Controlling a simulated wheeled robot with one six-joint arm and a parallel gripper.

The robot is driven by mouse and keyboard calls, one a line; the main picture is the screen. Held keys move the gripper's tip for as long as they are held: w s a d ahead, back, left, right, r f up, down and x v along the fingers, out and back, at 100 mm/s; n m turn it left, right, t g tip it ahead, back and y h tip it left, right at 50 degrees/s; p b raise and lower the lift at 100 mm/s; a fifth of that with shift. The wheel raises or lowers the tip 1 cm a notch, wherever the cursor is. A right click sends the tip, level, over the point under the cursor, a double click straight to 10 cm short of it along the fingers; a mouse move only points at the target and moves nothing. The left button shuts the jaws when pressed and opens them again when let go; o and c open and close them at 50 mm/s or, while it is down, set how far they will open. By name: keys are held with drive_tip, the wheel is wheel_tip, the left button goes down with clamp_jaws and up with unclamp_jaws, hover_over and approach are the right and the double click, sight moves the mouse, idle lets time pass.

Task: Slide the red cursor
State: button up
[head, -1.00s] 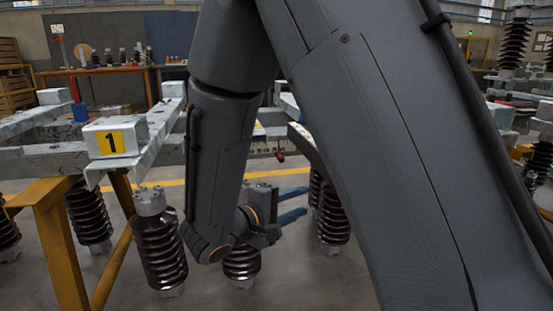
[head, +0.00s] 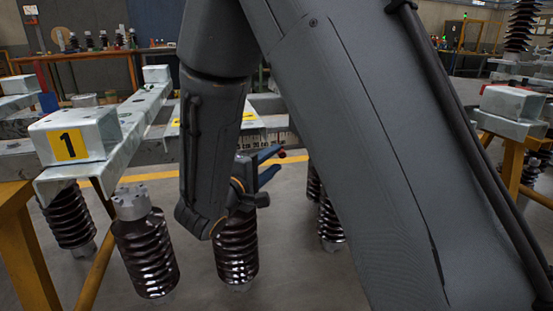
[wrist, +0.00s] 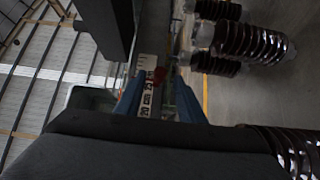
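The red cursor (head: 282,154) is a small red knob just below the scale's edge in the head view. In the wrist view the red cursor (wrist: 158,75) shows between the blue fingertips, near their far ends. The white scale (wrist: 147,98) with black numbers runs behind it, and its printed edge (head: 262,139) also shows in the head view. My gripper (head: 273,163) has its two blue fingers apart, reaching right with tips close to the cursor. My gripper also shows open in the wrist view (wrist: 158,92). I cannot tell whether either finger touches the cursor.
Brown ribbed insulators (head: 145,250) hang below the steel frame (head: 130,125), close to my wrist. A steel block marked 1 (head: 72,137) sits on the frame at left. Yellow legs (head: 28,250) stand below it.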

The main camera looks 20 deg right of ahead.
sight(279, 155)
drive_tip(key=shift+b+x, duration=0.3)
drive_tip(key=shift+x, duration=1.2)
drive_tip(key=shift+c, duration=0.3)
clamp_jaws()
